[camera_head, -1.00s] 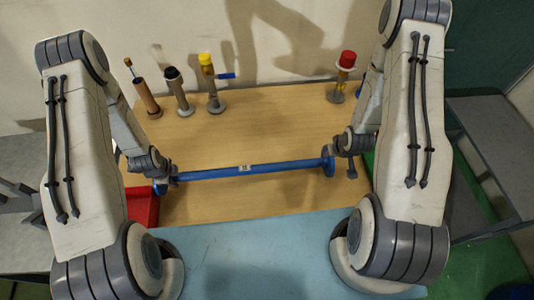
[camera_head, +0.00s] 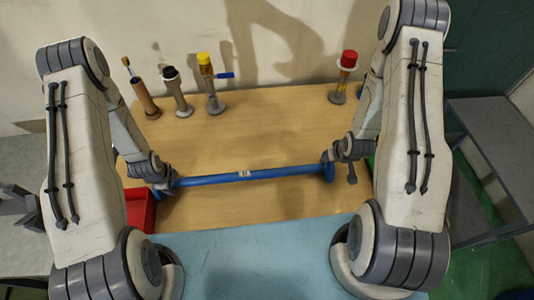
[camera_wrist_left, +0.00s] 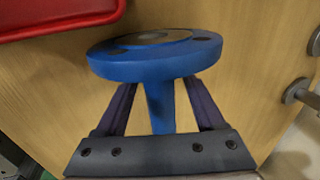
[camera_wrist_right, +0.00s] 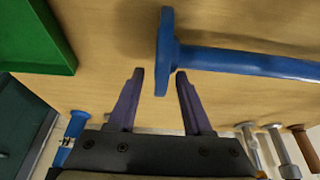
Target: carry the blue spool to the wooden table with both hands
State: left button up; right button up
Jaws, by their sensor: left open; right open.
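The blue spool (camera_head: 246,174) is a long pipe with a round flange at each end. It lies level across the front part of the wooden table (camera_head: 262,130). My left gripper (camera_head: 168,186) is at its left end. In the left wrist view my left gripper (camera_wrist_left: 162,90) is open, with one finger on each side of the pipe just behind the flange (camera_wrist_left: 155,62). My right gripper (camera_head: 332,160) is at the right end. In the right wrist view my right gripper (camera_wrist_right: 159,74) is open, and the flange edge (camera_wrist_right: 164,60) shows between its fingertips.
A red tray (camera_head: 140,210) stands at the table's left edge, close to the left flange. A green tray (camera_wrist_right: 35,40) lies beyond the right end. Several upright fittings, with yellow (camera_head: 205,58) and red (camera_head: 349,58) tops among them, line the back. The table's middle is clear.

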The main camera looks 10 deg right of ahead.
jog(key=shift+r, duration=0.1)
jog(key=v, duration=0.7)
jog(key=shift+s+r, duration=0.15)
jog(key=shift+r, duration=0.05)
pick_arm(q)
jog(key=v, duration=1.2)
